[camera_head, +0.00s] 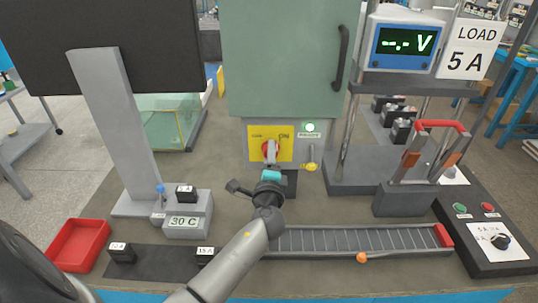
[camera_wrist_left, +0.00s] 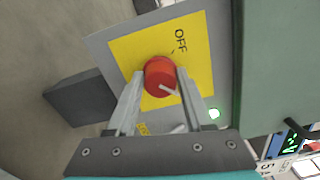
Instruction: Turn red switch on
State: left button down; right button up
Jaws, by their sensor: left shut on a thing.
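The red switch (camera_head: 268,149) is a round red knob on a yellow plate (camera_head: 256,155), low on the front of the green cabinet. The plate reads ON at the upper right in the head view. In the left wrist view the red knob (camera_wrist_left: 159,74) sits between the finger ends, and OFF shows on the yellow plate (camera_wrist_left: 128,50). A white mark on the knob points to the lower right there, away from OFF. My left gripper (camera_head: 271,155) is shut on the knob; it also shows in the left wrist view (camera_wrist_left: 158,88). My right gripper is not in view.
A lit green lamp (camera_head: 310,127) and a small yellow lever (camera_head: 311,166) are right of the plate. The green cabinet (camera_head: 285,60) rises above.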

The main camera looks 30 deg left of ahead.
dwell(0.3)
pick_arm(q)
jog(key=shift+c, duration=1.5)
grip_release()
jog(key=shift+d, duration=0.1)
jog(key=v, duration=1.5)
jog(key=shift+s, duration=0.15)
